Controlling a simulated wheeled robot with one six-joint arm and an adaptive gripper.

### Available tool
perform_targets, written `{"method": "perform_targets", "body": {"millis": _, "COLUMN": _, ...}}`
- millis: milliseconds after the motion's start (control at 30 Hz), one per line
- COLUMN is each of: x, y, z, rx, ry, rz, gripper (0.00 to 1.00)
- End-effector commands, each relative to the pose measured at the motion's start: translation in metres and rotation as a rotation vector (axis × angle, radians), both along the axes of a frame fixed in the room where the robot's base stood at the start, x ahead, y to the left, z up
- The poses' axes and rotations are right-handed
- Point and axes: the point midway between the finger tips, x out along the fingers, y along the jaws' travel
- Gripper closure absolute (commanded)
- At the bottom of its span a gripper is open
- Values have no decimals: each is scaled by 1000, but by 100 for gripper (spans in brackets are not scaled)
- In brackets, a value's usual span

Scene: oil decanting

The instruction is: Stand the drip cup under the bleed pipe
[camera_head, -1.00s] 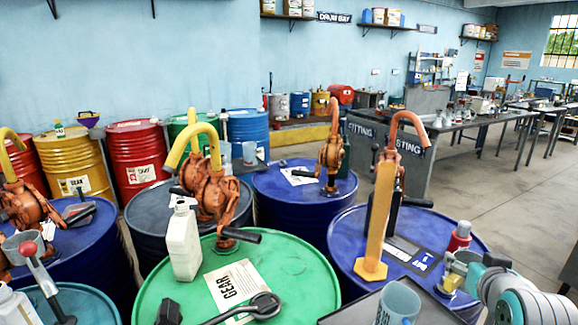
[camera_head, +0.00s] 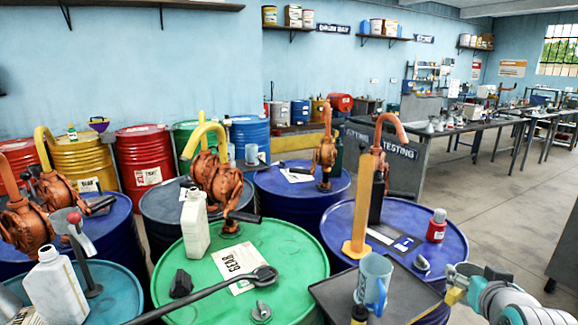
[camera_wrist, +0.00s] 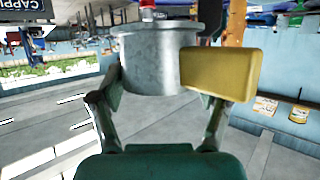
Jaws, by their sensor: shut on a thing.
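The drip cup appears to be the grey metal cup (camera_wrist: 158,62) in the wrist view, upright between the two fingers of my gripper (camera_wrist: 165,88). The right finger has a yellow pad pressed against the cup's side. In the head view my gripper (camera_head: 456,284) is at the lower right, beside the right blue drum (camera_head: 440,235); the cup is hard to make out there. An orange hooked pipe (camera_head: 392,126) rises above that drum behind a yellow upright post (camera_head: 362,205). I cannot tell which pipe is the bleed pipe.
A dark tray (camera_head: 405,300) with a blue mug (camera_head: 373,280) stands in front of my gripper's left. A red bottle (camera_head: 437,226) stands on the right blue drum. A green drum (camera_head: 300,255) holds a white jug (camera_head: 195,222) and a long-handled tool. Open floor (camera_head: 510,215) lies right.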

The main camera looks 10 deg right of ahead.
Motion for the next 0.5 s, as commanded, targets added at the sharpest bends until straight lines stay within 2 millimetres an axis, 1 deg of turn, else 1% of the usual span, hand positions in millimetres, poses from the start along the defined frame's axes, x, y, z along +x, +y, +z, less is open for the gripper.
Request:
{"method": "perform_targets", "body": {"millis": 33, "x": 0, "y": 3, "z": -6, "rx": 2, "ry": 4, "rz": 5, "gripper": 68}}
{"method": "perform_targets", "body": {"millis": 267, "x": -1, "y": 11, "z": -22, "rx": 1, "ry": 3, "rz": 21, "gripper": 68}}
{"method": "perform_targets", "body": {"millis": 500, "x": -3, "y": 25, "z": -52, "rx": 1, "ry": 5, "rz": 46, "gripper": 68}}
